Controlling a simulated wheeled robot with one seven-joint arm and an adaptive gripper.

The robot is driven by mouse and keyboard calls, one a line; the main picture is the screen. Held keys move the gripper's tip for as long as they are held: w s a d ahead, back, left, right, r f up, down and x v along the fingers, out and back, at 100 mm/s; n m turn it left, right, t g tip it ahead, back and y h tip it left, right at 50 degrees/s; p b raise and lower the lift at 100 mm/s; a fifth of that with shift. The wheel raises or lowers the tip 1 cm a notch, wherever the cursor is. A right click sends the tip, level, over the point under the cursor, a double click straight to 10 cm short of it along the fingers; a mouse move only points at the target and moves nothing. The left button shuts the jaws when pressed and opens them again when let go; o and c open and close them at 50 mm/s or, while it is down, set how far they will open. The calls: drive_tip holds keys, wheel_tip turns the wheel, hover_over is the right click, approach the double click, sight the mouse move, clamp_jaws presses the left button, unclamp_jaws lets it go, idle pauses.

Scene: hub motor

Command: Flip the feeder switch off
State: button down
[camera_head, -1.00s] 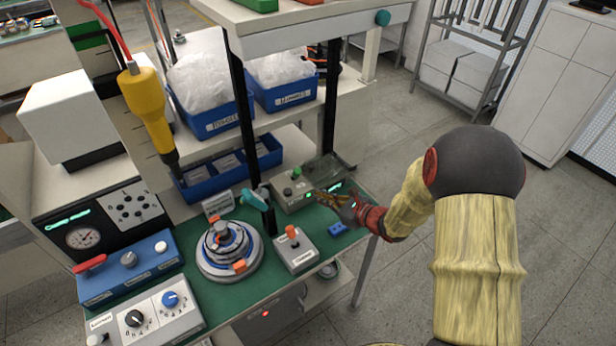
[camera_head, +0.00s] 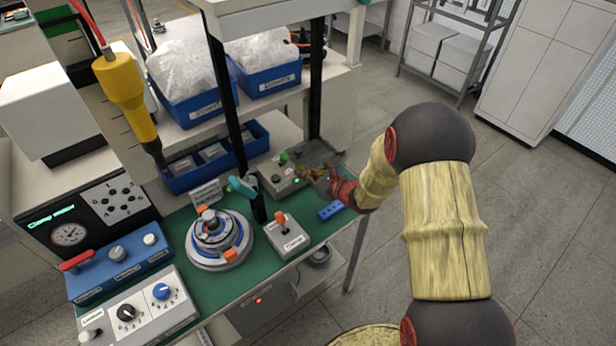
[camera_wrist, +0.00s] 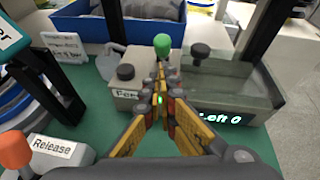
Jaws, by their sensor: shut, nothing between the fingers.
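The feeder (camera_head: 270,189) is a pale grey box at the back right of the green bench mat. In the wrist view the feeder (camera_wrist: 122,97) has a partly covered label starting "Fee", a dark round knob (camera_wrist: 125,72) and a green ball-topped lever (camera_wrist: 162,41). A small green light (camera_wrist: 160,99) glows between my finger outlines. My gripper (camera_head: 304,172) is at the feeder's front right; in the wrist view its fingertips (camera_wrist: 160,76) are together and empty, just below the green ball. They hide part of the front, and contact cannot be told.
A clear-topped tray (camera_wrist: 228,87) with a "Left 0" display adjoins the feeder on the right. A black post (camera_head: 255,200) with a teal clamp stands left of it. The orange-lever Release box (camera_head: 287,236) and a blue block (camera_head: 331,210) lie in front.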

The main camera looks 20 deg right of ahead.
sight(285, 155)
drive_tip(key=shift+x, duration=2.05)
drive_tip(key=shift+r, duration=0.15)
drive_tip(key=shift+r+g+p, duration=0.1)
drive_tip(key=shift+g+p, duration=0.2)
drive_tip(key=shift+p, duration=0.25)
drive_tip(key=shift+w+r+g+h+p, duration=0.3)
drive_tip(key=shift+r+g+p, duration=0.15)
drive_tip(key=shift+p, duration=0.8)
drive_tip(key=r+g+p, duration=0.1)
drive_tip(key=p, duration=0.2)
drive_tip(key=g+p, duration=0.1)
drive_tip(key=p, duration=0.2)
drive_tip(key=shift+w+a+r+h, duration=0.25)
drive_tip(key=shift+w+r+h, duration=0.1)
drive_tip(key=shift+h, duration=0.05)
drive_tip(key=g+p, duration=0.1)
drive_tip(key=p, duration=0.1)
drive_tip(key=w+g+p, duration=0.1)
drive_tip(key=p, duration=0.2)
drive_tip(key=shift+a+r+h, duration=0.15)
drive_tip(key=shift+r+h, duration=0.05)
drive_tip(key=shift+h, duration=0.2)
drive_tip(key=shift+w+a+r+p, duration=0.1)
drive_tip(key=shift+w+r+p, duration=0.2)
drive_tip(key=shift+p, duration=0.45)
drive_tip(key=shift+w+a+r, duration=0.1)
drive_tip(key=shift+w+a, duration=0.15)
drive_tip(key=shift+w, duration=0.55)
drive_tip(key=shift+w, duration=0.1)
